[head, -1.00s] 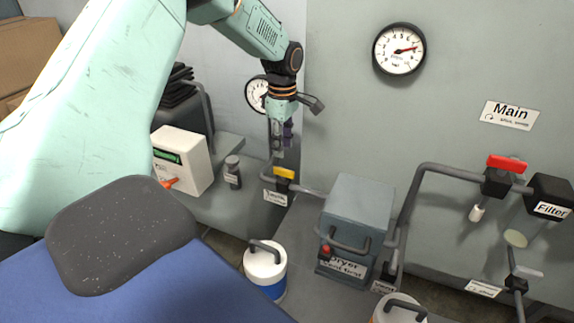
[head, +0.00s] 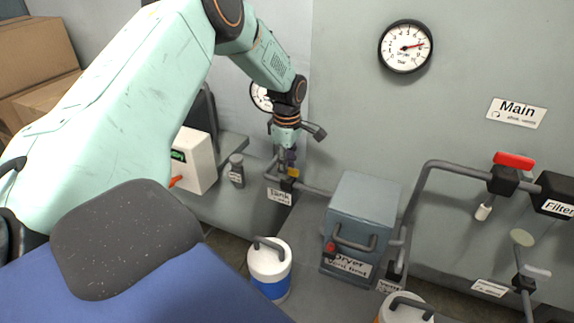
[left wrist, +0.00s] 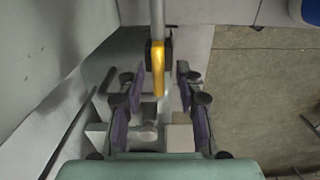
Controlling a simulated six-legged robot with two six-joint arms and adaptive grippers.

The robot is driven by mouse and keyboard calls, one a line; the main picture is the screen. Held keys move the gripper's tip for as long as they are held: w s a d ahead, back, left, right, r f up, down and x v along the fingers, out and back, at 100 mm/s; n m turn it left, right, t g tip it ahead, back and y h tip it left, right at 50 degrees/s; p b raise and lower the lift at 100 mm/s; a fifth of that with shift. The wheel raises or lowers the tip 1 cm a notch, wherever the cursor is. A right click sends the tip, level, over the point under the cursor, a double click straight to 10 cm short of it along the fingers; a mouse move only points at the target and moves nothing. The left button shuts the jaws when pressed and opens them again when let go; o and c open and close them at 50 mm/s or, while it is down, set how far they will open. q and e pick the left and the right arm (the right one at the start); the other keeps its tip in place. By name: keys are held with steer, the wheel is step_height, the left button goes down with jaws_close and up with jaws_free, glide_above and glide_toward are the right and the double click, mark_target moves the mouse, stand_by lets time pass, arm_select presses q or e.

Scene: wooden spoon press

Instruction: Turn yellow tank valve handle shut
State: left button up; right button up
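The yellow tank valve handle (head: 294,173) sits on the grey pipe low on the wall, above the "Tank" label (head: 279,195). My left gripper (head: 287,158) points down just above it and partly covers it. In the left wrist view, the yellow handle (left wrist: 158,66) runs lengthwise between the lines of the two fingers, near their tips. The left gripper (left wrist: 157,88) is open, with a gap on both sides of the handle. I see no clear contact. My right gripper is not in view.
A grey dryer box (head: 362,220) stands right of the valve. A white-and-blue canister (head: 270,268) stands in front. A white box (head: 197,160) and a small grey bottle (head: 236,170) are to the left. A red-handled main valve (head: 514,160) is far right.

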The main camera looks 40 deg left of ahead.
arm_select(q)
steer(key=shift+w+d, duration=0.15)
steer(key=shift+w, duration=0.05)
steer(key=c, duration=0.4)
steer(key=shift+s, duration=0.1)
jaws_close()
